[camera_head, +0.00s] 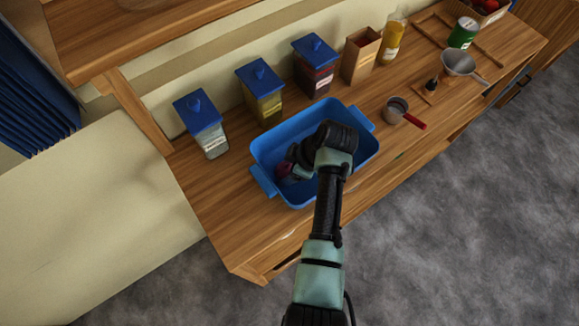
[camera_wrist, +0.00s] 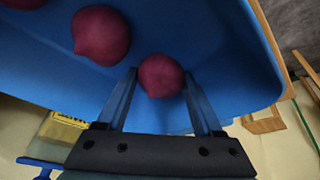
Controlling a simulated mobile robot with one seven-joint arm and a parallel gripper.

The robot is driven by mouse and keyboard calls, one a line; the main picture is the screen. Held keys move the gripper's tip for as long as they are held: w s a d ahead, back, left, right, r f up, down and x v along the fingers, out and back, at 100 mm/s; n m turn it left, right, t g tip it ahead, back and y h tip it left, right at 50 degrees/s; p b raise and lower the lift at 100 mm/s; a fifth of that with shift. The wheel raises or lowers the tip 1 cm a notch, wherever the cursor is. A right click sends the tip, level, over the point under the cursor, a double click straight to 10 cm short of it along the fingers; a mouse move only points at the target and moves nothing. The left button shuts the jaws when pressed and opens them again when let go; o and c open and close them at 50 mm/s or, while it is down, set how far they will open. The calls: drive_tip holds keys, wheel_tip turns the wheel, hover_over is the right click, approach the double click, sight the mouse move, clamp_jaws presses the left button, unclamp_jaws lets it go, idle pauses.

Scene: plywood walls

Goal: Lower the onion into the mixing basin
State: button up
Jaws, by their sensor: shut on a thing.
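The mixing basin is a blue tub with side handles (camera_head: 262,150) on the wooden counter; its blue inside fills much of the wrist view (camera_wrist: 220,40). My gripper (camera_wrist: 160,75) is over the basin and shut on a dark red onion (camera_wrist: 161,82), which sits between the fingertips. A second red onion (camera_wrist: 100,36) is beside it, apart from the fingers. Part of another dark red thing shows at the top left edge (camera_wrist: 22,3). In the head view, dark red (camera_head: 285,173) shows inside the basin beside my gripper; my wrist hides much of the inside.
Lidded canisters (camera_head: 204,130) (camera_head: 262,95) (camera_head: 315,68) and a paper bag (camera_head: 361,57) stand behind the basin. A red-handled pan (camera_head: 396,110) is close to its right. A bottle (camera_head: 392,40), green can (camera_head: 463,33) and grey strainer (camera_head: 458,64) are farther right.

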drive_tip(key=o, duration=1.5)
